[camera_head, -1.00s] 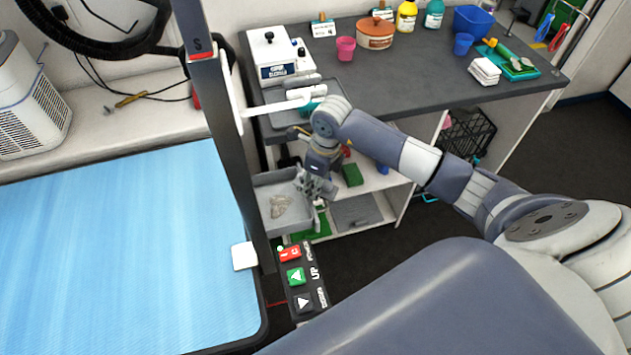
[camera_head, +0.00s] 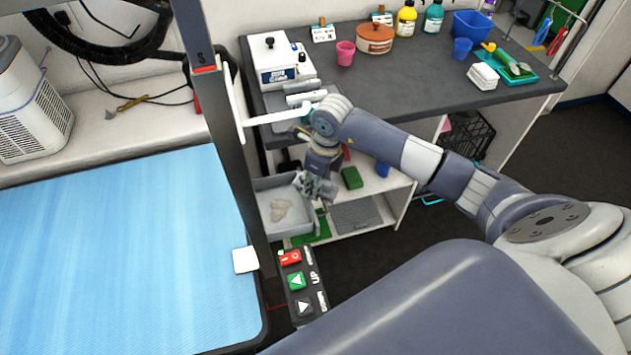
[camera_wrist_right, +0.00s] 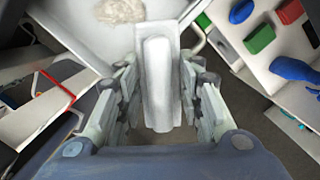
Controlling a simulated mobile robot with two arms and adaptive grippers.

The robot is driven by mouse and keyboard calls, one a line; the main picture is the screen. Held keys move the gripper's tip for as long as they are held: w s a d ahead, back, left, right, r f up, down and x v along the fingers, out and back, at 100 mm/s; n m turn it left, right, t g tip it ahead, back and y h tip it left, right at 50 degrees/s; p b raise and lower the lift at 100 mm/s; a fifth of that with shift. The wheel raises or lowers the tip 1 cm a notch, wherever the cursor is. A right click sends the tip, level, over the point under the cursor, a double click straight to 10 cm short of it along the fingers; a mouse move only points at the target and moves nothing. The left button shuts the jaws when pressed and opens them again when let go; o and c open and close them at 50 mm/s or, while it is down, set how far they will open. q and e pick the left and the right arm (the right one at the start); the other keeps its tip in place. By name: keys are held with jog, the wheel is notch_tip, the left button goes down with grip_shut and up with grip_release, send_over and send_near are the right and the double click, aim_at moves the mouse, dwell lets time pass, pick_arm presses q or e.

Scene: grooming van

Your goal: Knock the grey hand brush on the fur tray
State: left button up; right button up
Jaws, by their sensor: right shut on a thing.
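The fur tray is a light grey, shallow tray (camera_head: 262,186) beside the shelf unit in the head view, with a pale clump of fur (camera_head: 282,212) in it. In the wrist view the tray (camera_wrist_right: 85,40) is at the top, with the fur (camera_wrist_right: 120,10) inside. My right gripper (camera_head: 320,200) is at the tray's right side. In the wrist view the right gripper (camera_wrist_right: 160,105) is shut on the grey hand brush (camera_wrist_right: 160,80), a pale long piece between the fingers. Its far end overlaps the tray's near edge; I cannot tell if they touch. My left gripper is out of view.
A dark counter (camera_head: 400,90) above the tray carries a white clipper case (camera_head: 282,65), a pink cup (camera_head: 345,53) and bottles. Green (camera_head: 351,177) and blue (camera_head: 382,169) items lie on the shelf below. A button panel (camera_head: 297,285) and a blue-topped table (camera_head: 120,250) stand nearer.

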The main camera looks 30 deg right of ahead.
jog(key=shift+f+b, duration=1)
jog(key=shift+b, duration=0.05)
dwell(1.0)
jog(key=shift+r, duration=0.1)
jog(key=shift+r+p, duration=1.9)
jog(key=shift+r, duration=1.05)
